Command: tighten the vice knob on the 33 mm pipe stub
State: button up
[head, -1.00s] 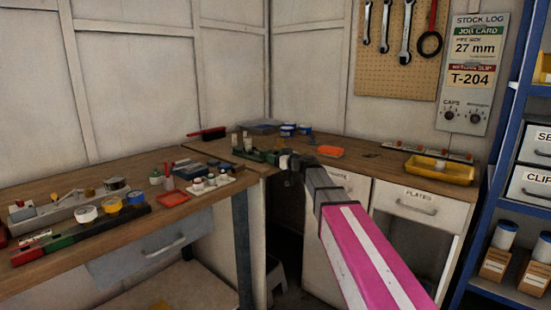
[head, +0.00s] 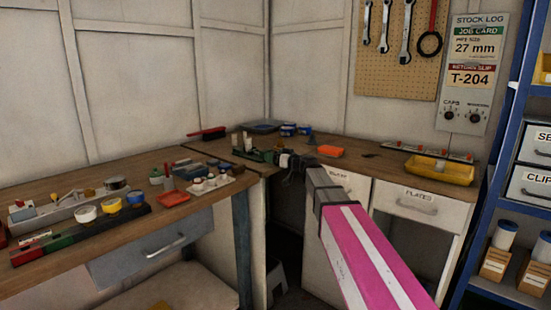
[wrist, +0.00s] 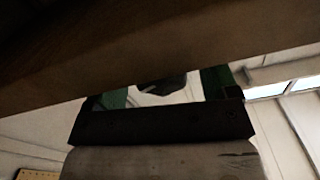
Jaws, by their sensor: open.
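A green vice (head: 262,154) sits at the near edge of the bench corner, partly hidden by my arm. My gripper (head: 286,161) is at its right end, small and dark in the head view. In the wrist view my gripper (wrist: 165,100) is open, with a dark rounded lump (wrist: 165,87), possibly the vice knob, between green parts beyond the black palm. I cannot tell whether the fingers touch it. The 33 mm pipe stub cannot be made out; small pale upright pieces (head: 246,141) stand behind the vice.
The wooden bench edge (wrist: 120,60) crosses close in the wrist view. The left bench (head: 90,190) carries trays, tins and a red dish (head: 173,199). An orange block (head: 331,151) and yellow tray (head: 446,171) lie on the right bench. A blue shelf rack (head: 500,190) stands at right.

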jog(key=v, duration=1)
jog(key=shift+s+d, duration=0.25)
jog(key=shift+d, duration=0.05)
jog(key=w+a+n, duration=0.1)
jog(key=w+a, duration=0.1)
jog(key=a, duration=0.1)
jog(key=w+a+n, duration=0.1)
jog(key=w+a, duration=0.1)
jog(key=a, duration=0.1)
jog(key=w+a+n, duration=0.1)
jog(key=w+a, duration=0.2)
jog(key=shift+r+n, duration=0.1)
jog(key=shift+n, duration=0.2)
jog(key=c, duration=0.9)
